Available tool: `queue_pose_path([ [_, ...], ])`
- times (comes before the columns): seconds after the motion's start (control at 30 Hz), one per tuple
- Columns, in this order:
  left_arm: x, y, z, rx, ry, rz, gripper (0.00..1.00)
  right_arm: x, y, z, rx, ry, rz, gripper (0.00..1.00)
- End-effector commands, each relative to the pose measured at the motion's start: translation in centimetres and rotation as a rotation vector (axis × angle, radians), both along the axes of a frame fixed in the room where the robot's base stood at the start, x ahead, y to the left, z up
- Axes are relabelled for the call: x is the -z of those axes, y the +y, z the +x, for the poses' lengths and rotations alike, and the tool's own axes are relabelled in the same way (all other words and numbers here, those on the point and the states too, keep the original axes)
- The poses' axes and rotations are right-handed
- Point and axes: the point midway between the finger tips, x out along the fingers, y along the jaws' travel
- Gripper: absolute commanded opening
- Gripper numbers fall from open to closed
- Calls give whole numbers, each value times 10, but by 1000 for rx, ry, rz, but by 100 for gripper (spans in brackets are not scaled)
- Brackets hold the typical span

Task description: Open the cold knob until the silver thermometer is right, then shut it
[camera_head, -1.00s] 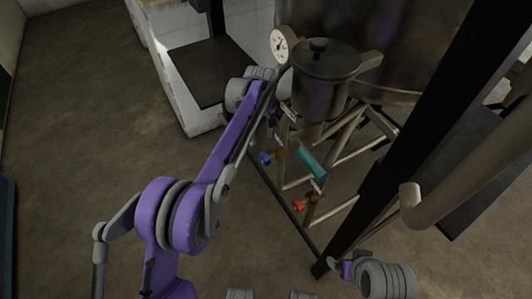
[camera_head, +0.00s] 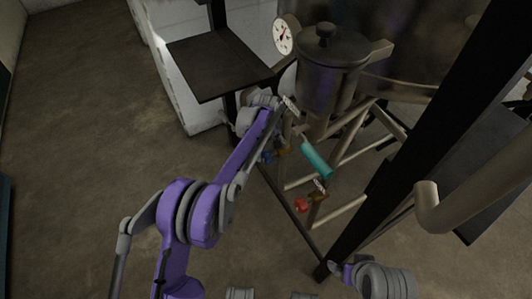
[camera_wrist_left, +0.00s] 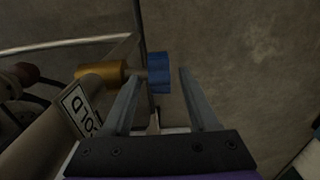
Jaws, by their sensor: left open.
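The blue cold knob (camera_head: 267,157) sits on a brass valve at the pipe frame, partly hidden by my left arm in the head view. In the left wrist view the blue knob (camera_wrist_left: 159,72) lies between the fingertips as seen, with the pipe's COLD label (camera_wrist_left: 80,110) beside it. My left gripper (camera_wrist_left: 160,76) is open; I cannot tell whether it touches the knob. A round white dial thermometer (camera_head: 283,36) with a dark needle stands beside the lidded pot; its reading is too small to tell. My right gripper (camera_head: 337,268) is low at the right, its jaws unclear.
A red knob (camera_head: 302,205) sits on the lower valve. A teal cylinder (camera_head: 317,160) slants between the valves. The lidded metal pot (camera_head: 326,65) stands above. A dark post (camera_head: 440,130) and a thick pipe (camera_head: 428,207) crowd the right. The floor at left is clear.

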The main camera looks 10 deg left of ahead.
Motion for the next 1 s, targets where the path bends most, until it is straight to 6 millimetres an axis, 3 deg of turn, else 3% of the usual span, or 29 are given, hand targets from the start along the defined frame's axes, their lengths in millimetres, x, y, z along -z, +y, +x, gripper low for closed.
queue_pose_path([
  [0.23, 0, 0, 0, 0, 0, 0, 60, 0, 0, 0, 0, 0, 0, 93],
  [0.57, 0, 0, 0, 0, 0, 0, 1, 0, 0, 0, 0, 0, 0, 93],
  [1.0, 3, 3, 4, -3, 104, -74, 0, 2, 0, 0, 0, 0, 0, 93],
])
